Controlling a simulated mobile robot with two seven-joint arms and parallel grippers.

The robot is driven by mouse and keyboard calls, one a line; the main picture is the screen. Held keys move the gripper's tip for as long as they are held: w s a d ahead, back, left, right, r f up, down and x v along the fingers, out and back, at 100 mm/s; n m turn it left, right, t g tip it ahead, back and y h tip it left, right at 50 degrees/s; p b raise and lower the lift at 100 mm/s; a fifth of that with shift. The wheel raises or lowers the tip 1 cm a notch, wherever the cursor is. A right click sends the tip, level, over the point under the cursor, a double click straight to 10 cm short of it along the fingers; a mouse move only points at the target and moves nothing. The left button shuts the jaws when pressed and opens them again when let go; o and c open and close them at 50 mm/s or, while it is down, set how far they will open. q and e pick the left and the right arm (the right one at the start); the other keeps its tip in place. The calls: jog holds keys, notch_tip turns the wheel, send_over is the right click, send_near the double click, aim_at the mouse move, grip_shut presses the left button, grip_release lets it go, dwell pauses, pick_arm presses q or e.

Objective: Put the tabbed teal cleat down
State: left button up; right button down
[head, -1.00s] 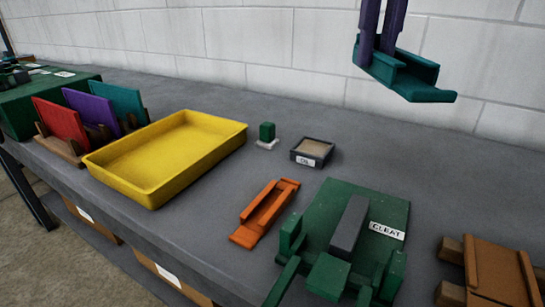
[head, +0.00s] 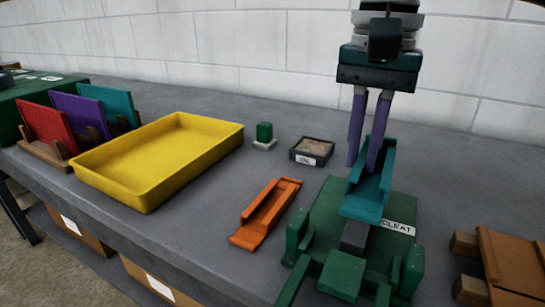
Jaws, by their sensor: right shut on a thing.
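The teal cleat (head: 370,192) is a channel-shaped piece with raised side walls and a flat tab at its near end. My right gripper (head: 364,166) points down with its purple fingers shut on the cleat's far part. The cleat is over the green fixture (head: 322,215) labelled CLEAT, in front of the wall, and its near end overlaps the grey bar (head: 354,237) in the picture. I cannot tell whether the cleat touches the bar or fixture. The cleat hides part of both. My left gripper is not in view.
An orange cleat (head: 265,213) lies on the grey bench (head: 210,225) left of the fixture. A brown wooden piece (head: 510,258) is at right.

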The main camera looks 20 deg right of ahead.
aim_at(360, 160)
notch_tip(360, 160, down, 4)
jog(key=shift+f+b, duration=0.2)
jog(key=shift+b, duration=0.1)
jog(key=shift+f, duration=0.35)
jog(key=c, duration=0.9)
grip_release()
jog(key=shift+f, duration=0.1)
jog(key=shift+r, duration=0.35)
notch_tip(360, 160, up, 11)
jog(key=shift+p, duration=0.7)
jog(key=shift+r, duration=0.3)
